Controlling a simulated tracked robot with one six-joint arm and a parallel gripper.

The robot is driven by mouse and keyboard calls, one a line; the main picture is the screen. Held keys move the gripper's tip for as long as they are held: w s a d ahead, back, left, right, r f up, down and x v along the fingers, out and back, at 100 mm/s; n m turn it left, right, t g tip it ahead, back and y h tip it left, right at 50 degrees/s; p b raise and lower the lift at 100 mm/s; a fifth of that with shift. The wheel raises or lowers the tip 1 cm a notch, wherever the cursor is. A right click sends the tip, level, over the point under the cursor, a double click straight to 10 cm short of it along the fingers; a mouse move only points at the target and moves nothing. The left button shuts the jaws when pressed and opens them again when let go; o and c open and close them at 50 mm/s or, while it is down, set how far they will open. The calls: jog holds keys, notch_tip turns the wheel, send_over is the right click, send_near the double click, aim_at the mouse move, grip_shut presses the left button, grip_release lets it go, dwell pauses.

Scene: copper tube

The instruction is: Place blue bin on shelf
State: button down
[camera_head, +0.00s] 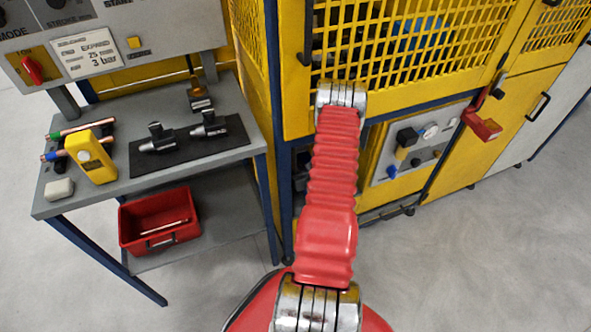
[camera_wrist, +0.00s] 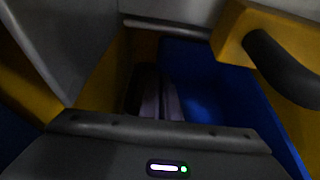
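A blue bin (camera_wrist: 210,90) fills the middle and right of the dark wrist view. In the head view, a blue patch (camera_head: 418,30) shows through the yellow mesh, probably the same bin. My gripper (camera_wrist: 158,98) shows as dark grey fingers beside the bin's left part in the wrist view. Whether they touch or hold it is too dark to tell. In the head view my arm reaches to the yellow cage and my gripper is hidden. A grey lower shelf (camera_head: 225,215) is under the bench at the left.
A red bin (camera_head: 160,222) with a copper tube stands on the lower shelf, with bare shelf to its right. The bench top (camera_head: 120,190) holds a yellow device (camera_head: 90,157), tubes and tools. Grey floor is clear at the right.

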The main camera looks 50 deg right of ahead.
jog(key=shift+w+d, duration=0.1)
jog(key=shift+w, duration=0.05)
jog(key=shift+w+d, duration=0.1)
jog(key=shift+w, duration=0.05)
jog(key=shift+w+d+f, duration=0.1)
jog(key=shift+w+f, duration=0.1)
jog(key=shift+f, duration=0.5)
jog(key=shift+w+d+f, duration=0.1)
jog(key=shift+w+f, duration=0.1)
jog(key=shift+f, duration=0.9)
jog(key=c, duration=2)
grip_release()
